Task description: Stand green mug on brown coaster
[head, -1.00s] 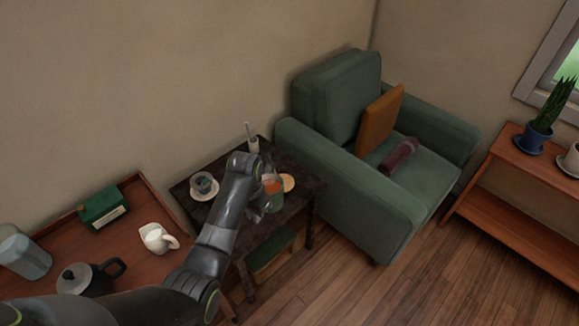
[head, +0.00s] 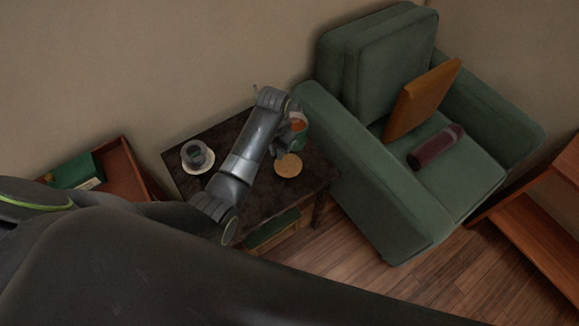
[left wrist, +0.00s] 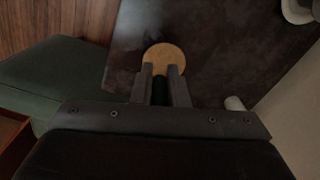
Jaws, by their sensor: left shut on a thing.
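The green mug (head: 302,133), with orange-brown contents, is at the far right part of the dark side table (head: 222,142). My left gripper (head: 284,112) is shut on the mug, but the arm hides most of the grip. In the left wrist view its fingers (left wrist: 161,76) show with only a dark sliver between them; the mug is not clear there. The round brown coaster (head: 288,165) lies flat and bare on the table, just in front of the mug. It also shows beyond the fingertips in the left wrist view (left wrist: 165,55). I cannot tell how high the mug is. My right gripper is out of view.
A green armchair (head: 370,190) with cushions borders the table's right side. A wooden tray-like surface with a green box (head: 75,172) is at the left. The table's middle is partly hidden by my arm.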

